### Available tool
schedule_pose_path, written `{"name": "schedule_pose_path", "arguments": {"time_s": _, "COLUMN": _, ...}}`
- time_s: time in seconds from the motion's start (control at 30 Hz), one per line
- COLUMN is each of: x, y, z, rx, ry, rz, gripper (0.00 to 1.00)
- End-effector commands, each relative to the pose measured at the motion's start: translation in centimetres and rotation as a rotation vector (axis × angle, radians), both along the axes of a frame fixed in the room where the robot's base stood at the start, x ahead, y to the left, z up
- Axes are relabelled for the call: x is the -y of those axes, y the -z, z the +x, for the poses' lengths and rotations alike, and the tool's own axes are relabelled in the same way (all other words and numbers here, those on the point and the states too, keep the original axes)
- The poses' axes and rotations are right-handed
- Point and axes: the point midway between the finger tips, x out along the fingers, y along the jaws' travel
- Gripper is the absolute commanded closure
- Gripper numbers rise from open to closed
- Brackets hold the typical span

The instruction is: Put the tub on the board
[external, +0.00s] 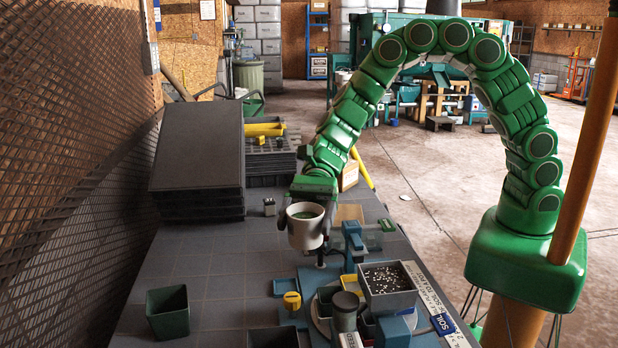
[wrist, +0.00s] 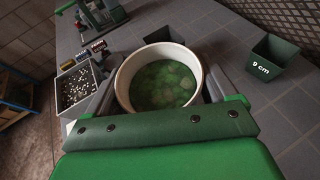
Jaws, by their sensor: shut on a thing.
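The white tub (external: 305,232) holds something green and sits upright between the fingers of my gripper (external: 307,208). In the wrist view the tub (wrist: 124,82) fills the space between both fingers, and its green contents face the camera. My gripper is shut on the tub's sides. The tub appears to be above the grey bench, though its exact height is hard to tell. A flat tan piece that looks like the board (external: 349,213) lies on the bench just behind and right of the tub. The board cannot be made out in the wrist view.
A blue mixer rig with a grey bin of speckled soil (external: 390,292) stands close in front and right. A dark green square pot (external: 168,312) stands at front left. Stacked black trays (external: 197,165) are at back left. The bench's left middle is clear.

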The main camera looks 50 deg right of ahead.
Motion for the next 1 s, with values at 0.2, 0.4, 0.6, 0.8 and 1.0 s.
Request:
{"name": "schedule_pose_path", "arguments": {"time_s": 0.2, "x": 3.9, "y": 0.3, "z": 2.3, "rx": -0.002, "ry": 0.045, "rz": -0.007, "gripper": 0.52}}
{"name": "schedule_pose_path", "arguments": {"time_s": 0.4, "x": 8.3, "y": 0.5, "z": 4.5, "rx": -0.003, "ry": 0.095, "rz": -0.013, "gripper": 0.52}}
{"name": "schedule_pose_path", "arguments": {"time_s": 0.6, "x": 12.7, "y": 0.6, "z": 6.3, "rx": -0.001, "ry": 0.143, "rz": -0.017, "gripper": 0.52}}
{"name": "schedule_pose_path", "arguments": {"time_s": 0.8, "x": 17.1, "y": 0.7, "z": 7.4, "rx": -0.004, "ry": 0.189, "rz": -0.021, "gripper": 0.52}}
{"name": "schedule_pose_path", "arguments": {"time_s": 1.0, "x": 21.4, "y": 0.7, "z": 8.3, "rx": -0.002, "ry": 0.237, "rz": -0.022, "gripper": 0.52}}
